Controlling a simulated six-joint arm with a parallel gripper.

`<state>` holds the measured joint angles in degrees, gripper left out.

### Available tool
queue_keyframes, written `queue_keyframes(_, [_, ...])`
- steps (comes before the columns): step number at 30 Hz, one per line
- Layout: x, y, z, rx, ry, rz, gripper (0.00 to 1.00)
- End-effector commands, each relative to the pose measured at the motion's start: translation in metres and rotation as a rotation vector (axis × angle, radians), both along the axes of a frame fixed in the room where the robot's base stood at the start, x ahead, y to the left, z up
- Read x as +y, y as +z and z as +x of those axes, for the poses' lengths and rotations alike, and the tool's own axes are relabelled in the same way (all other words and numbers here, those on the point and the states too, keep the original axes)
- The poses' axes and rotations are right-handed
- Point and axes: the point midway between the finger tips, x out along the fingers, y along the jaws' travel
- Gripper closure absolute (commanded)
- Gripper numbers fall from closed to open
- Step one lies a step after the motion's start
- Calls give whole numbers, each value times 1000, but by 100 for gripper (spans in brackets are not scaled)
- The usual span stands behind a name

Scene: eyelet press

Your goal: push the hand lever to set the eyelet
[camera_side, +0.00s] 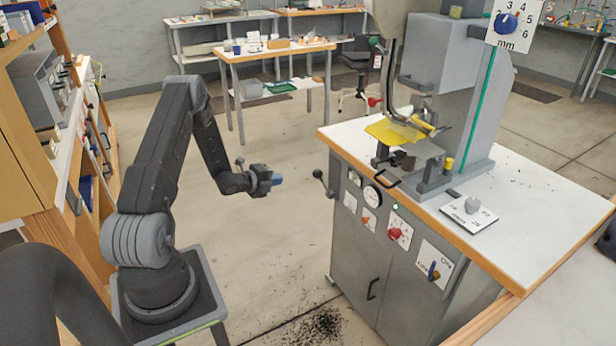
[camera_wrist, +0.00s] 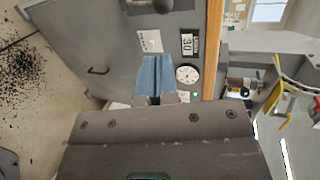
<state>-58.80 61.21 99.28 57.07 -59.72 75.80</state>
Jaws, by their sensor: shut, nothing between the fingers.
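The hand lever (camera_side: 319,175) is a short rod with a dark ball knob. It sticks out from the left side of the grey press cabinet (camera_side: 362,245), below the tabletop. A dark rounded knob (camera_wrist: 163,5) shows at the top edge of the wrist view, partly cut off; it looks like the lever's. My gripper (camera_side: 278,179) has blue fingertips, pressed together and empty. It is in the air to the left of the lever, apart from it, at about knob height. The blue fingers (camera_wrist: 153,80) point toward the cabinet front in the wrist view. The eyelet itself is too small to make out.
The press (camera_side: 425,65) stands on the white tabletop (camera_side: 540,215) with a yellow sheet (camera_side: 390,133) in it. A gauge (camera_side: 372,195) and a red knob (camera_side: 394,234) are on the cabinet front. Shelves (camera_side: 50,165) stand at left. Dark bits (camera_side: 322,325) litter the floor.

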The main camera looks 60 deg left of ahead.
Motion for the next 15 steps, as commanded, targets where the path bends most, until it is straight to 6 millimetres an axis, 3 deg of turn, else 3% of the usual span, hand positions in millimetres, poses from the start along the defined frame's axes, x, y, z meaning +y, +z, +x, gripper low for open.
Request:
queue_keyframes(10, [0, 0, 2, 1, 0, -1, 100])
queue_keyframes(15, [2, -6, 19, 1, -2, -2, 100])
